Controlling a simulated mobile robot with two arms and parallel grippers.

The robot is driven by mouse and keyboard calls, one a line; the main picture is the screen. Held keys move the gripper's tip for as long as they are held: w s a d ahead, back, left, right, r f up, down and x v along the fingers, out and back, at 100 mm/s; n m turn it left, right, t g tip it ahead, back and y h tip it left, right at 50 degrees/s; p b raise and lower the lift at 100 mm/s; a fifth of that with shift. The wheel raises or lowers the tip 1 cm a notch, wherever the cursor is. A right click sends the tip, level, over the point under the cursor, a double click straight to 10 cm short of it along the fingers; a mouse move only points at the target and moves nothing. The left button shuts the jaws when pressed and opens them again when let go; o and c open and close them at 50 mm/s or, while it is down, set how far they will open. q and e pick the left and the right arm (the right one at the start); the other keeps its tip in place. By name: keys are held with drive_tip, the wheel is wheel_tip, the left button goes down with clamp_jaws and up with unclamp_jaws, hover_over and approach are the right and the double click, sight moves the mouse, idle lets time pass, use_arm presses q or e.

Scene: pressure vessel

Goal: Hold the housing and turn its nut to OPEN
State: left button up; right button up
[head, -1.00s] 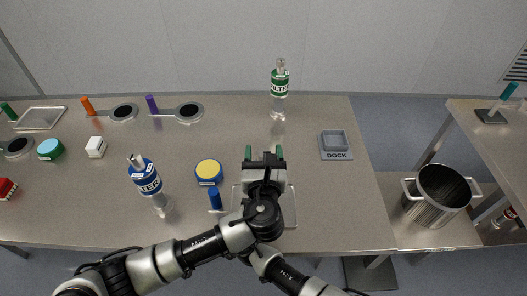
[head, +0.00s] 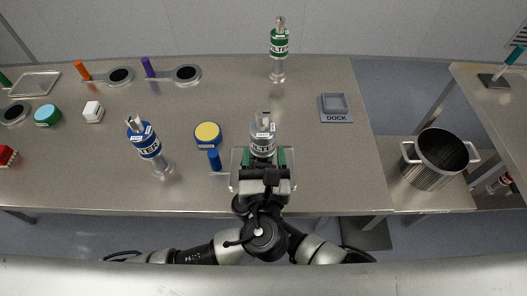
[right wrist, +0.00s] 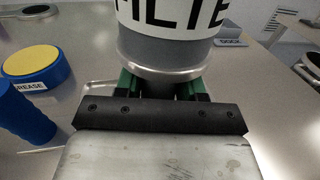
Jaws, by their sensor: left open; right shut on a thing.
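The housing (head: 262,148), a grey and white filter canister, stands upright near the table's front edge; its label shows large in the right wrist view (right wrist: 172,12). Its nut (head: 266,120) is the pale top piece; its small marking is unreadable. My right gripper (right wrist: 163,86) is shut on the housing's lower, narrower part, its green fingers against it below a metal rim.
A shallow tray (head: 291,186) lies around the housing's foot. A yellow-topped grease tin (head: 208,134) and blue cylinder (head: 215,161) are close left. A blue filter (head: 147,145) stands farther left, a green filter (head: 279,45) behind. The dock (head: 336,106) is right; table between is clear.

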drive_tip(key=o, duration=1.2)
drive_tip(key=shift+o, duration=0.2)
drive_tip(key=v, duration=1.2)
